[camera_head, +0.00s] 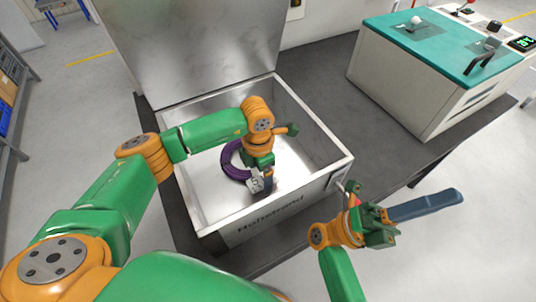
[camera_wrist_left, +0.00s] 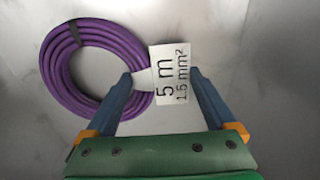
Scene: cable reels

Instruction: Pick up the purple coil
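The purple coil (camera_head: 229,160) lies flat in the open metal box, partly hidden by my left gripper in the head view. In the left wrist view the purple coil (camera_wrist_left: 55,72) is at the upper left, with a dark tie at its top and a white tag (camera_wrist_left: 170,85) reading "5 m 1.5 mm²" at its right. My left gripper (camera_head: 262,184) points down into the box; in the wrist view (camera_wrist_left: 160,78) it is open. Its left finger overlaps the coil's right side, and the tag shows between the fingers. My right gripper (camera_head: 428,206) is outside the box at the lower right; its fingers overlap.
The metal box (camera_head: 335,166) has its lid (camera_head: 190,45) raised at the back and stands on a dark table (camera_head: 320,85). A teal-topped machine (camera_head: 430,65) stands at the right. The box floor around the coil looks clear.

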